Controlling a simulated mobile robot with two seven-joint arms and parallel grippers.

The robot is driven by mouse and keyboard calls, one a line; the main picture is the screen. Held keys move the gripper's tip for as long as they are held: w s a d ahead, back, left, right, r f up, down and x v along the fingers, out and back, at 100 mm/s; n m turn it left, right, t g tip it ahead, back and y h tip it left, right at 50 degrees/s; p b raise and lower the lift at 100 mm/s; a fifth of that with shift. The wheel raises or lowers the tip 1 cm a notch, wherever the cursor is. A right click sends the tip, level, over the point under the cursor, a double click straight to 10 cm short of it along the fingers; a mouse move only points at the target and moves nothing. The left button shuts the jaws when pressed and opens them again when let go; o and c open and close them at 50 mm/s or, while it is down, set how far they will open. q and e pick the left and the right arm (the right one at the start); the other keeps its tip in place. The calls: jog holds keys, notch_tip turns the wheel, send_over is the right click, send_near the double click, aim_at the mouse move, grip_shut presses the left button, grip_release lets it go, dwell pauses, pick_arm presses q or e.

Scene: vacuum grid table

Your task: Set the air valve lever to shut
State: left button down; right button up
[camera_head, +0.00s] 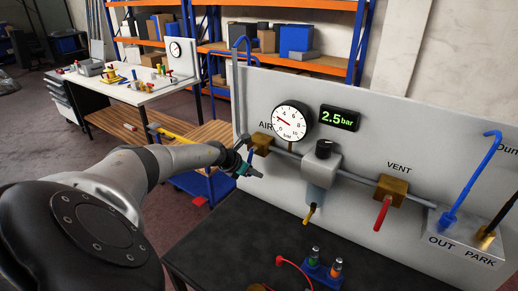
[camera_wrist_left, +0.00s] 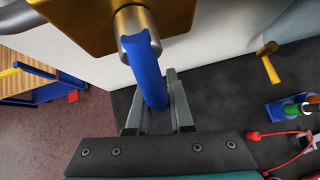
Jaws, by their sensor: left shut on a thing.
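The air valve is a brass block (camera_head: 260,142) on the panel's left end, under the word AIR; it also fills the top of the left wrist view (camera_wrist_left: 100,18). Its blue lever (camera_wrist_left: 148,72) curves out of the valve stem and runs between my left fingers. My left gripper (camera_head: 250,164) is at the valve and shut on this lever; the wrist view shows its two fingers (camera_wrist_left: 164,100) on either side of it. In the head view the gripper hides most of the lever. My right gripper is not in view.
The pressure gauge (camera_head: 292,121) and a display (camera_head: 338,119) reading 2.5 bar are on the panel. A regulator (camera_head: 321,165) and the vent valve's red lever (camera_head: 382,211), hanging down, are to the right. A blue holder (camera_head: 322,271) stands on the dark table (camera_head: 230,235).

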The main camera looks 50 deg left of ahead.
pick_arm(q)
jog(key=shift+a, duration=0.1)
dwell(0.3)
jog(key=c, duration=0.8)
grip_release()
jog(key=shift+v, duration=7.65)
